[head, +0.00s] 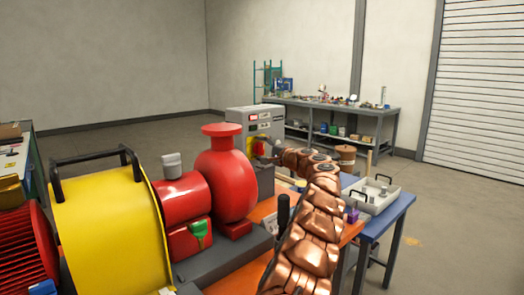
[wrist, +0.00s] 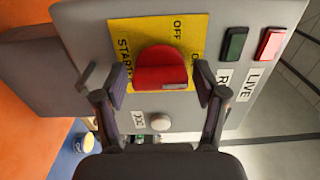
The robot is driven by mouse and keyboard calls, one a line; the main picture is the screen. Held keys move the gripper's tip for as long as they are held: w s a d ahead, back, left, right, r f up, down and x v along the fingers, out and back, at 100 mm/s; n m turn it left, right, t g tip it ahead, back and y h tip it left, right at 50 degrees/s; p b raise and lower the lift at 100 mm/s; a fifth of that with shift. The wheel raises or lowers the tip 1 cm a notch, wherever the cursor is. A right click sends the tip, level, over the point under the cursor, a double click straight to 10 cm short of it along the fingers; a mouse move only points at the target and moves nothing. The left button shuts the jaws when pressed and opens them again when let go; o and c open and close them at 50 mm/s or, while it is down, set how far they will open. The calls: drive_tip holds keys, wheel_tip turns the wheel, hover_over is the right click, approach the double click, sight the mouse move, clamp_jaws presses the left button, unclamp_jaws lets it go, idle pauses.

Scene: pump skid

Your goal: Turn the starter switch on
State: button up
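The starter switch is a red knob (wrist: 160,68) on a yellow plate (wrist: 193,24) marked STARTER and OFF, with another label partly hidden. My gripper (wrist: 163,84) is open, with one dark finger on each side of the knob and a small gap showing on both sides. Which label the knob points to, I cannot tell. In the head view the switch shows as a small red spot (head: 258,148) on the grey control cabinet (head: 247,122). My copper-coloured arm reaches up to it, and its end partly hides the cabinet's front.
Beside the plate are a dark green lamp (wrist: 234,43), a lit red lamp (wrist: 271,44) labelled LIVE and a pale round button (wrist: 161,122). The red pump (head: 228,175) and yellow guard (head: 110,225) stand left of my arm. A blue table (head: 392,212) with a tray is to the right.

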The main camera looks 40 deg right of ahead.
drive_tip(key=shift+o, duration=0.2)
drive_tip(key=shift+s+a+r, duration=0.1)
drive_tip(key=shift+s, duration=0.8)
drive_tip(key=s, duration=1)
drive_tip(key=shift+s, duration=0.1)
drive_tip(key=shift+a, duration=0.1)
idle(0.4)
